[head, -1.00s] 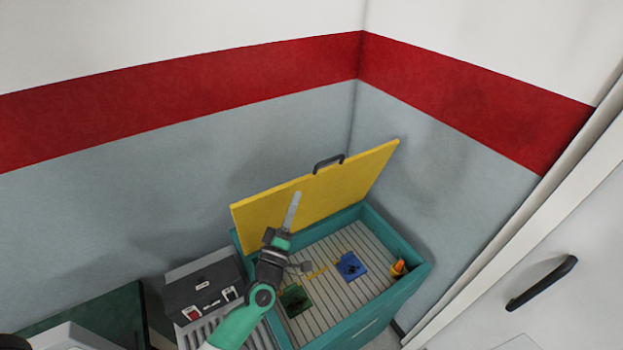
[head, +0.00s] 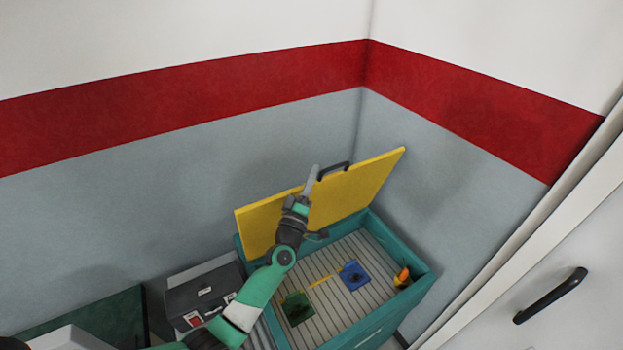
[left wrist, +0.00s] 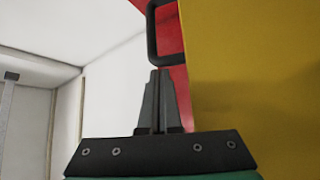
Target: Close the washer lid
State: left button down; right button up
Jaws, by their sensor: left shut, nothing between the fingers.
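The washer is a teal box (head: 395,308) with a slatted floor, and its yellow lid (head: 358,193) stands raised at the back. A black handle (head: 333,169) sits on the lid's top edge. My left gripper (head: 313,172) is shut and empty, in front of the lid near the left end of the handle. In the left wrist view, the shut fingers (left wrist: 159,75) point up just below the handle (left wrist: 166,32), with the yellow lid (left wrist: 250,75) on the right. I cannot tell whether the fingers touch the lid or handle. My right gripper is not in view.
Inside the washer are a green piece (head: 297,308), a blue piece (head: 354,275) and an orange item (head: 402,277) in the right corner. A white door with a black handle (head: 550,295) is at right.

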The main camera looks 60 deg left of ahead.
pick_arm(q)
jog(key=d+f+m+t+h+b, duration=0.5)
jog(key=d+f+m+b, duration=0.6)
jog(key=d+f+b, duration=1.9)
jog(key=f+t+b, duration=0.1)
jog(key=t+b, duration=0.1)
jog(key=shift+d+f+m+t+b, duration=0.25)
jog(key=shift+d+m+t+b, duration=0.05)
jog(key=shift+b, duration=0.1)
jog(key=shift+w, duration=0.1)
